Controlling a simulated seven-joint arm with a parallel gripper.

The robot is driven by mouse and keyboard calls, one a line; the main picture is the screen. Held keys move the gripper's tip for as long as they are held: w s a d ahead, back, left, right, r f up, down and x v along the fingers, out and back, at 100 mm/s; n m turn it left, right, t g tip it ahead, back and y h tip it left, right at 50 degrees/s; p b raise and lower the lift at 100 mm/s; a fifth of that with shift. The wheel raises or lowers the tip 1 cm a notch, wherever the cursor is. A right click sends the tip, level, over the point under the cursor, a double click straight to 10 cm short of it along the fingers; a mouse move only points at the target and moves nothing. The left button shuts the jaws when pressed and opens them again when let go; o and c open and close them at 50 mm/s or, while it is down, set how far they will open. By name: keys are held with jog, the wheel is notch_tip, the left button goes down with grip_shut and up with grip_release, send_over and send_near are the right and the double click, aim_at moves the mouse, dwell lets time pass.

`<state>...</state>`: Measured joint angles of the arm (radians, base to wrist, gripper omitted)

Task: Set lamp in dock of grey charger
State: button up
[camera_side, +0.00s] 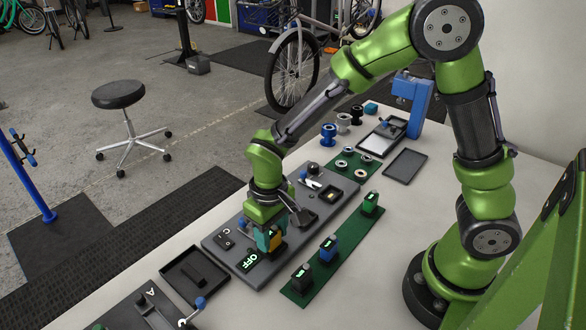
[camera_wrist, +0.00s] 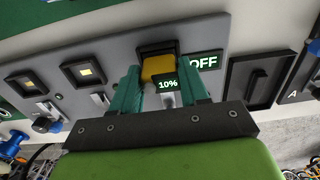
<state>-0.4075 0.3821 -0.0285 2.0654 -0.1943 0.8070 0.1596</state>
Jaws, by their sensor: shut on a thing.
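My gripper (camera_side: 268,242) has teal fingers and points down over the near end of the long grey charger panel (camera_side: 222,240). In the wrist view my gripper (camera_wrist: 160,88) is shut on a yellow lamp (camera_wrist: 157,68) with a dark top and a "10%" display. In the side view the lamp (camera_side: 277,240) is partly hidden by the fingers. It is at or just above the panel, beside a lit "OFF" display (camera_side: 250,262). The dock under it is hidden; I cannot tell whether the lamp is seated. Two square frames with yellow centres (camera_wrist: 85,73) lie further along the panel.
A green strip (camera_side: 345,238) holds a black lamp (camera_side: 301,278), a blue lamp (camera_side: 328,249) and a green lamp (camera_side: 370,203). A black tray (camera_side: 178,273) and a board marked "A" (camera_side: 135,300) lie at the near end. Bare table shows right of the strip.

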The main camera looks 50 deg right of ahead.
aim_at(271, 231)
jog(key=o, duration=1.2)
jog(key=shift+c, duration=0.2)
notch_tip(271, 231, up, 17)
jog(key=s+d+r+m+t+y, duration=0.2)
jog(key=s+d+r+m+t, duration=0.1)
jog(key=s+d+t, duration=0.4)
jog(key=s+d+m, duration=0.1)
jog(key=s+d, duration=0.2)
jog(key=shift+d, duration=0.15)
